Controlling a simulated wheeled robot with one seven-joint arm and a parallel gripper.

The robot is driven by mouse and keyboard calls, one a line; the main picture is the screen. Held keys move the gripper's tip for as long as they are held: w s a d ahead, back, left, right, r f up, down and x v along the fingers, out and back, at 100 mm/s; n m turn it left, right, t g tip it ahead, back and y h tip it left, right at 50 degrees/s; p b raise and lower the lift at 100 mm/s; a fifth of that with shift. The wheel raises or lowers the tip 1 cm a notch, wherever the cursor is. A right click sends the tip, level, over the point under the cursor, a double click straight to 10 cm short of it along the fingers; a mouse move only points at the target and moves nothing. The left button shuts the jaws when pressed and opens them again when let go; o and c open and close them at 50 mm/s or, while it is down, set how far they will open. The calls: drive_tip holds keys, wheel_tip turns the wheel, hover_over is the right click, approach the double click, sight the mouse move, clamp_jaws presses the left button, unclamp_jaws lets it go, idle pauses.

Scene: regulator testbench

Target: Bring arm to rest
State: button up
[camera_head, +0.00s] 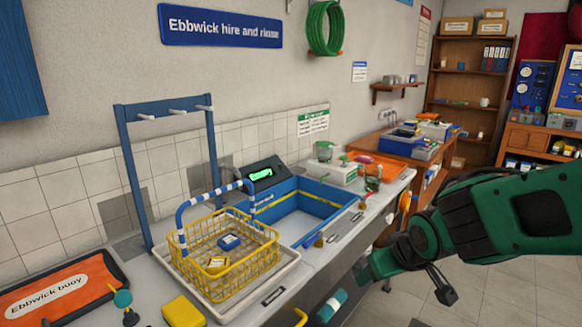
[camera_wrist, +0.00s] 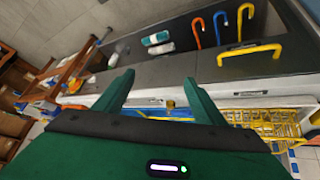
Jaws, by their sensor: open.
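My green arm reaches in from the right edge in the head view, and its end, my gripper (camera_head: 372,262), is low beside the front of the bench. In the wrist view my gripper (camera_wrist: 160,92) shows two green fingers spread apart, with nothing between them. The bench (camera_head: 330,258) is to the left of the arm in the head view. Whether the fingers touch the bench front cannot be told.
A yellow wire basket (camera_head: 225,255) with a blue-and-white handle stands in a tray on the bench, beside a blue-rimmed basin (camera_head: 308,222). Colored hooks (camera_wrist: 221,28) and teal-and-white rolls (camera_wrist: 157,40) line the bench front. Tiled floor (camera_head: 500,290) is open below the arm.

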drive_tip(key=s+d+m+g+h, duration=0.25)
drive_tip(key=s+d, duration=0.25)
drive_tip(key=d, duration=0.6)
drive_tip(key=s+d+m+g+y, duration=0.1)
drive_tip(key=s+d+m+g, duration=0.1)
drive_tip(key=s, duration=0.7)
drive_tip(key=s+d+r+m+g+y, duration=0.1)
drive_tip(key=s+d+m+g, duration=0.1)
drive_tip(key=s+d+m, duration=0.3)
drive_tip(key=s+d, duration=0.2)
drive_tip(key=s, duration=0.2)
drive_tip(key=shift+s+d+r, duration=0.25)
drive_tip(key=shift+s+d, duration=0.05)
drive_tip(key=shift+g, duration=0.25)
